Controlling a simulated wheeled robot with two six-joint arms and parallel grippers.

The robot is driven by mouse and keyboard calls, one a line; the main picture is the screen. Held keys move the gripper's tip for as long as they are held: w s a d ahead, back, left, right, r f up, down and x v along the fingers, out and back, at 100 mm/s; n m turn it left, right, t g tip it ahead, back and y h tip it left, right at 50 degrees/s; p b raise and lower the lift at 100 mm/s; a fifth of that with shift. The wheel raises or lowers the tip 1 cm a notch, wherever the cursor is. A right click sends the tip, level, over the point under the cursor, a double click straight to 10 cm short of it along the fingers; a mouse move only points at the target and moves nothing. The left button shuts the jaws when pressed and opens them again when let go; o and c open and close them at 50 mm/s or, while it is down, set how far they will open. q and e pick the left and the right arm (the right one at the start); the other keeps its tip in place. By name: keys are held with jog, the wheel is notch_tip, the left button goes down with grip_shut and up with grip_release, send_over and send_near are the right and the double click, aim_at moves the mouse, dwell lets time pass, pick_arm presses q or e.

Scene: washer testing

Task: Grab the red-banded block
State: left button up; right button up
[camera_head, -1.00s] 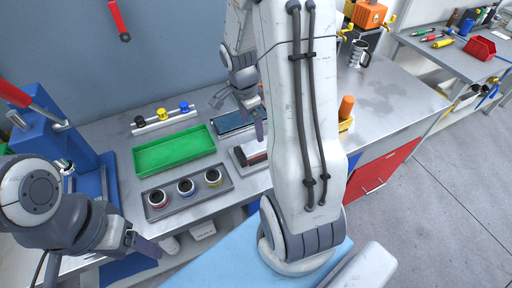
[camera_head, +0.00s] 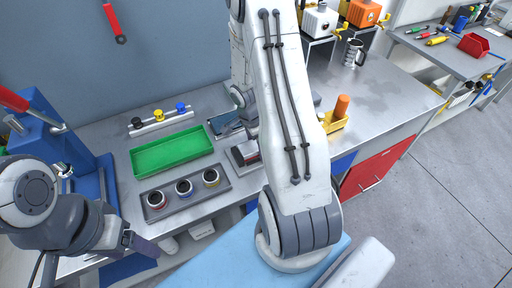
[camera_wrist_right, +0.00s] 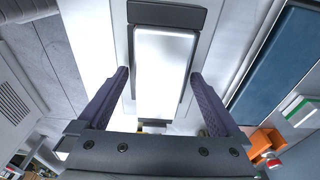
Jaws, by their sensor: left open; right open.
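In the head view, a short dark-topped cylinder with a red band (camera_head: 157,201) stands at the left of a row of three in a grey tray (camera_head: 215,193). Beside it stand a blue-banded one (camera_head: 184,188) and a yellow-banded one (camera_head: 211,177). A small dark block with a reddish side (camera_head: 247,151) sits on a grey fixture right of the tray. My left gripper (camera_head: 143,245) is open, low at the left, apart from the tray. My right gripper is mostly hidden behind its arm in the head view; the right wrist view shows its fingers (camera_wrist_right: 160,76) open and empty.
A green tray (camera_head: 172,152) lies behind the grey tray. A rack with black, yellow and blue knobs (camera_head: 160,119) stands behind that. A blue press (camera_head: 62,140) stands at the left. A yellow holder with an orange cylinder (camera_head: 340,108) stands right of my right arm.

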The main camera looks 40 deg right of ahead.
grip_shut()
jog(key=shift+r, duration=0.15)
